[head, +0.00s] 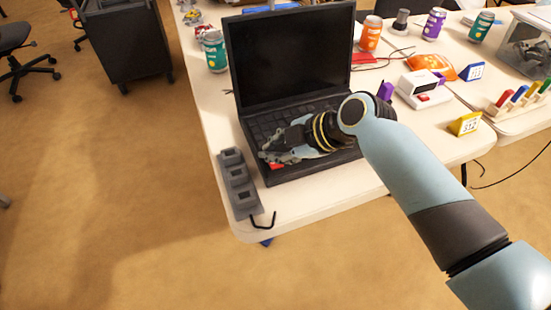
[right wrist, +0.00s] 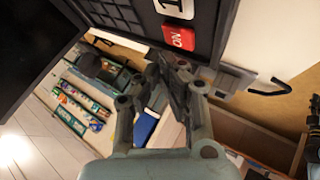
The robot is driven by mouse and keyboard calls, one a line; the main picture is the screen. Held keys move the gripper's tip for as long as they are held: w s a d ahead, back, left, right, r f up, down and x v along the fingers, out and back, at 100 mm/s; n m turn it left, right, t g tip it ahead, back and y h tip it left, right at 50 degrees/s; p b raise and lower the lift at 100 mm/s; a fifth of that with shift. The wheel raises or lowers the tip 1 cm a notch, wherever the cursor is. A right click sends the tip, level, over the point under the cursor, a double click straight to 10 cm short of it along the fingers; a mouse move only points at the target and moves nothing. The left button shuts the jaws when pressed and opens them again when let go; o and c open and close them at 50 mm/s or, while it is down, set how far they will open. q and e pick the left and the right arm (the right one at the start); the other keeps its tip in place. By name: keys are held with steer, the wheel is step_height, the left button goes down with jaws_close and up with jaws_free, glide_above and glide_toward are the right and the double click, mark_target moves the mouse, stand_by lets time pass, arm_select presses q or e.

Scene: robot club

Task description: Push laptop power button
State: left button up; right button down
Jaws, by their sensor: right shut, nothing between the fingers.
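The black laptop (head: 292,62) stands open on the white table, its screen dark. Its red power button, marked ON, shows in the right wrist view (right wrist: 179,38) at the edge of the keyboard deck, beside a white tile with a 1. In the head view a bit of the red button (head: 277,166) shows at the front left of the deck, partly covered by my gripper. My right gripper (head: 267,156) is shut and empty over the laptop's front left corner, its fingertips close to the button; I cannot tell whether they touch. It also shows in the right wrist view (right wrist: 168,60). My left gripper is out of view.
A grey three-part block (head: 239,184) lies left of the laptop at the table's edge. A teal can (head: 215,52) and an orange can (head: 370,34) stand behind. A white-and-red device (head: 424,90) and a yellow display (head: 465,124) stand to the right.

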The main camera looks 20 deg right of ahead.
mark_target(274, 164)
stand_by(0.4)
steer(key=shift+f+b, duration=0.35)
steer(key=shift+f, duration=0.05)
steer(key=shift+f+b, duration=0.45)
steer(key=shift+f, duration=0.1)
stand_by(0.5)
steer(key=shift+r, duration=0.1)
steer(key=shift+r+p, duration=0.85)
steer(key=shift+r, duration=0.05)
step_height(274, 164, up, 6)
steer(key=p, duration=0.5)
